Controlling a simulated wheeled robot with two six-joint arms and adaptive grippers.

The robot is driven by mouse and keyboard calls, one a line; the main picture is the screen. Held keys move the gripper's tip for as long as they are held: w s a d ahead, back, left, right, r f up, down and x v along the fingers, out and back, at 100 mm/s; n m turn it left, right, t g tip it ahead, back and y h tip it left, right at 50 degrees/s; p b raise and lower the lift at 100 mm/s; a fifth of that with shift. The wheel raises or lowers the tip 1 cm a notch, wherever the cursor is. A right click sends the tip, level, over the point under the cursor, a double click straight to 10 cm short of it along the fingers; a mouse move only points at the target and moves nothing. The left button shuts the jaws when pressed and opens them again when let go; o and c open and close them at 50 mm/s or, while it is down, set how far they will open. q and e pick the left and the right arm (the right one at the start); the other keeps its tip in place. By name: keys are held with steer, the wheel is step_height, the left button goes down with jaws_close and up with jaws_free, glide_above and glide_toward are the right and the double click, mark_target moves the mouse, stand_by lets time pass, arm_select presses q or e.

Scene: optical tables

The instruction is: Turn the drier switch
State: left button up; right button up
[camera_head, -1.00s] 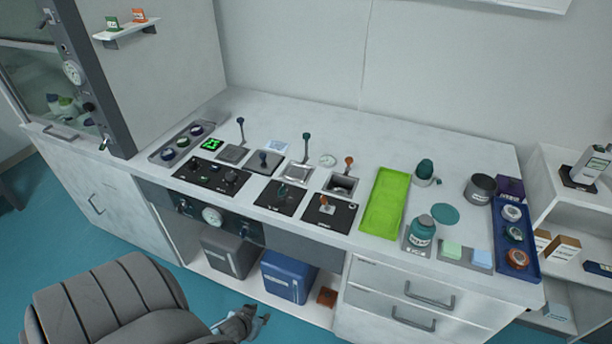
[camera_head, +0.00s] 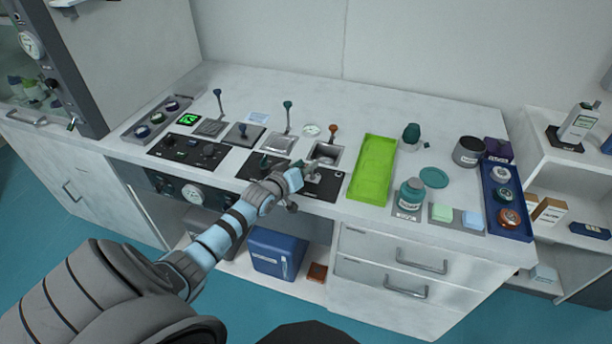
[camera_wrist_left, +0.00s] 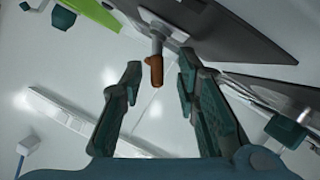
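My left gripper (camera_head: 316,171) reaches over the front of the bench, above a black switch panel (camera_head: 326,191). In the left wrist view the gripper (camera_wrist_left: 158,68) is open. An orange-brown switch lever (camera_wrist_left: 155,70) on a pale stem shows between its two fingers, with gaps on both sides. I cannot read the panel labels, so which switch is the drier's is not clear. My right gripper is not in view.
A green tray (camera_head: 372,170) lies right of the panels. Tall levers with blue (camera_head: 217,93), teal (camera_head: 287,105) and orange (camera_head: 333,128) knobs stand behind them. A teal-lidded bottle (camera_head: 411,194) stands further right. The rear of the benchtop is clear.

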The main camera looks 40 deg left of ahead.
arm_select(q)
steer(key=shift+w+f, duration=0.1)
steer(key=shift+w, duration=0.2)
jaws_close()
steer(key=shift+r, duration=0.2)
